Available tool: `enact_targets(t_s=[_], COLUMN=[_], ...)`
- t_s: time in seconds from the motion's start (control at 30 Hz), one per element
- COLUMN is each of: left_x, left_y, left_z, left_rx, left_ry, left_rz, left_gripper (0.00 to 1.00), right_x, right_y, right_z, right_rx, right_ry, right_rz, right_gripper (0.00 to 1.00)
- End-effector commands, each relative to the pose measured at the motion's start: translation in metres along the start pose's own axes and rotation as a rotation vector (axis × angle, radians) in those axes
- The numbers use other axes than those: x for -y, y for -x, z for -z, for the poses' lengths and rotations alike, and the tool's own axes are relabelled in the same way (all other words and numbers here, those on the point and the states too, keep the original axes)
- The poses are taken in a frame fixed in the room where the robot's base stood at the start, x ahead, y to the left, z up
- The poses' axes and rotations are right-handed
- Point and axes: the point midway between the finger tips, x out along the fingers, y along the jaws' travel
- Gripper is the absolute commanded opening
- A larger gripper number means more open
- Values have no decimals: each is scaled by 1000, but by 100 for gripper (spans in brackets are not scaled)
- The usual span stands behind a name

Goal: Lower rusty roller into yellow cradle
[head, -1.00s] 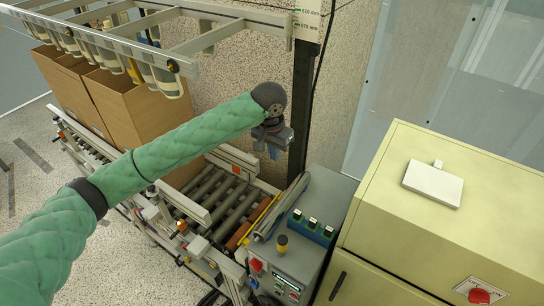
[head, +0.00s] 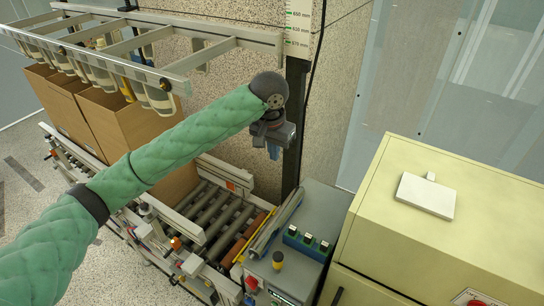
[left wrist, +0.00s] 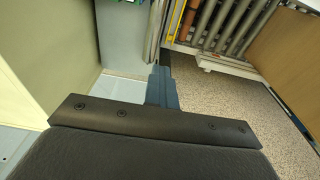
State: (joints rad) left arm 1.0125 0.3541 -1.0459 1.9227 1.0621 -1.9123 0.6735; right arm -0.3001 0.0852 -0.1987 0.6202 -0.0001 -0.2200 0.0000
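A rusty orange-brown roller (head: 238,246) lies among the grey rollers at the near right end of the conveyor in the head view. It also shows at the top of the left wrist view (left wrist: 177,18). A yellow strip (head: 266,219) runs beside it; I cannot tell whether this is the cradle. My left gripper (head: 273,151) hangs above and beyond the conveyor's right end, in front of the dark post, well apart from the roller. Its blue fingers (left wrist: 163,87) look closed together and empty in the left wrist view. My right gripper is not in view.
A grey control box (head: 290,265) with a blue switch block (head: 308,243) stands right of the conveyor. A cream cabinet (head: 455,220) fills the right. Cardboard boxes (head: 105,125) and an overhead metal frame (head: 120,65) with suction cups stand at left. Open floor lies at far left.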

Motion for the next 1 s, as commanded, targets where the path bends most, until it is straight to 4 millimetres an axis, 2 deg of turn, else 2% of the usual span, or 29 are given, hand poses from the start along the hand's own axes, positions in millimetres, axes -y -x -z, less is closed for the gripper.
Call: enact_targets(t_s=[0.4,0.7,1.0], left_x=[-10,-16,-16], left_y=[31,52,27], left_z=[4,6,3], left_rx=[-1,-1,1], left_ry=[-1,-2,0], left_rz=[0,0,-1], left_gripper=[0,0,0], right_x=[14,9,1], right_y=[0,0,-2], right_z=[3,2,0], right_rx=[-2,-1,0], right_ry=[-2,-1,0], right_rz=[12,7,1], right_gripper=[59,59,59])
